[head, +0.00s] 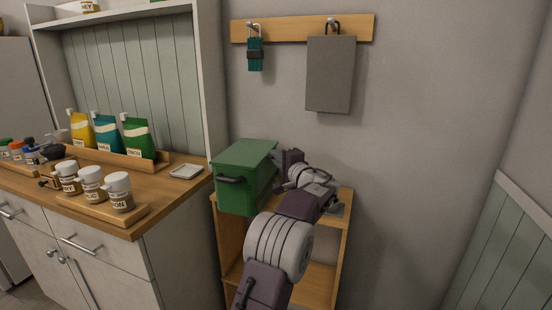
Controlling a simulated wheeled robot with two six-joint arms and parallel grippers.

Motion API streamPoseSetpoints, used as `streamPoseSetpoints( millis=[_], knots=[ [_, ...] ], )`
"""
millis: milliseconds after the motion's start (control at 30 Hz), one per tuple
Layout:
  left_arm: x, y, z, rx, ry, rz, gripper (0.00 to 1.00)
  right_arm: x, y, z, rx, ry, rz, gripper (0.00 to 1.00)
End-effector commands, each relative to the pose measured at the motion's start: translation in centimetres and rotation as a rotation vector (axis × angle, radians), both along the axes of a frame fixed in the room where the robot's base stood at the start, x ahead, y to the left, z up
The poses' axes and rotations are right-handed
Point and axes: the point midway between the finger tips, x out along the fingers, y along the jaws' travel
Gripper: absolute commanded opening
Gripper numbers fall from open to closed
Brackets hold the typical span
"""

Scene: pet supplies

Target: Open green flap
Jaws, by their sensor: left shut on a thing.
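A green box (238,160) with a flat lid stands on a small wooden shelf unit. A dark handle (230,180) shows on its left face. Its lid looks down, and no gap shows. My left gripper (281,160) is at the box's right side, shut on what seems to be the green flap. The flap and the exact grip are hidden behind my gripper and wrist. My left arm reaches up from the bottom of the head view. My right gripper is not in view.
The wooden shelf unit (231,271) stands against the wall beside the counter (172,208). Jars (118,191) on a tray, colored pouches (137,138) and a small white dish (186,171) sit on the counter. A grey board (330,74) and a teal item (255,54) hang above.

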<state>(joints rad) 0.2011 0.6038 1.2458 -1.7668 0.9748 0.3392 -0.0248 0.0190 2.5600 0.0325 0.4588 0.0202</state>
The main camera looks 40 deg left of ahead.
Motion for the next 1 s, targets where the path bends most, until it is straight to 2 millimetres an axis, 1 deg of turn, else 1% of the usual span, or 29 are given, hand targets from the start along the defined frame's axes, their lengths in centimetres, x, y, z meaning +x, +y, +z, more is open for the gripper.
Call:
streamPoseSetpoints(
  millis=[467, 633, 767, 867, 1000],
  knots=[
    [0.0, 0.0, -0.1, -0.001, 0.000, -0.001, 0.00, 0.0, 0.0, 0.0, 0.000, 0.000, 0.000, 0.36],
    [0.0, 0.0, 0.5, -0.013, -0.005, -0.001, 0.00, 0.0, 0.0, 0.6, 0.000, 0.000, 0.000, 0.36],
    [0.0, 0.0, 1.7, -0.052, -0.021, 0.000, 0.00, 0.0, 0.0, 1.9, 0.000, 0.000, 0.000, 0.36],
    [0.0, 0.1, 3.0, -0.104, -0.041, -0.001, 0.00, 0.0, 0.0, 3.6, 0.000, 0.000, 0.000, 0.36],
    [-0.2, 0.5, 5.5, -0.207, -0.081, -0.001, 0.00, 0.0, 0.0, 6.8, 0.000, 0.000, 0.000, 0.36]
  ],
)
